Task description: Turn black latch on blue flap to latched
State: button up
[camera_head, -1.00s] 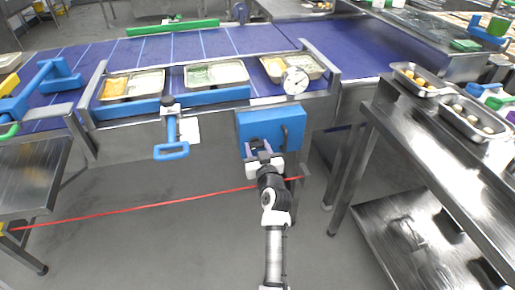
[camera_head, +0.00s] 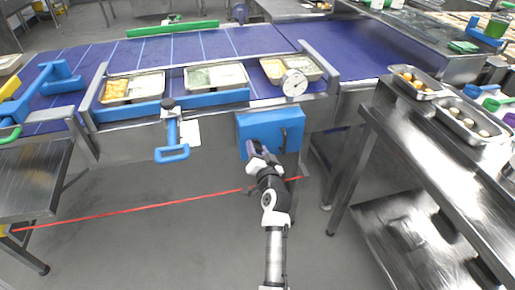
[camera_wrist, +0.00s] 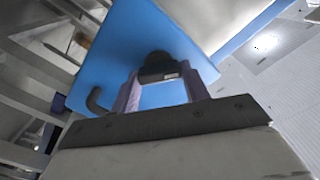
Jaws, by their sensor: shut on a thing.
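The blue flap (camera_head: 268,126) hangs on the front of the conveyor frame, below the dial. It also shows in the wrist view (camera_wrist: 125,45), tilted in the picture. My gripper (camera_head: 252,147) is at the lower left part of the flap. In the wrist view its purple fingers (camera_wrist: 163,82) stand on either side of the black latch (camera_wrist: 157,64) and are shut on it. In the head view the latch is hidden by my gripper. A curved black handle (camera_head: 284,141) sits on the flap to the right of my gripper.
A blue-handled lever (camera_head: 172,152) hangs left of the flap. A white dial (camera_head: 294,84) stands above it. Several food trays (camera_head: 216,75) lie along the blue conveyor. A steel table (camera_head: 440,160) stands at the right. The floor in front is clear, with a red line (camera_head: 140,208).

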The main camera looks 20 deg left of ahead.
jog(key=m+p, duration=0.2)
jog(key=m, duration=0.4)
jog(key=shift+d, duration=0.1)
jog(key=m+p, duration=0.2)
jog(key=m, duration=0.2)
jog(key=shift+f+m, duration=0.1)
jog(key=shift+m, duration=0.2)
dwell(0.3)
jog(key=o, duration=1)
jog(key=b+v, duration=0.3)
jog(key=v, duration=1)
jog(key=shift+s+d, duration=0.25)
jog(key=shift+s, duration=0.05)
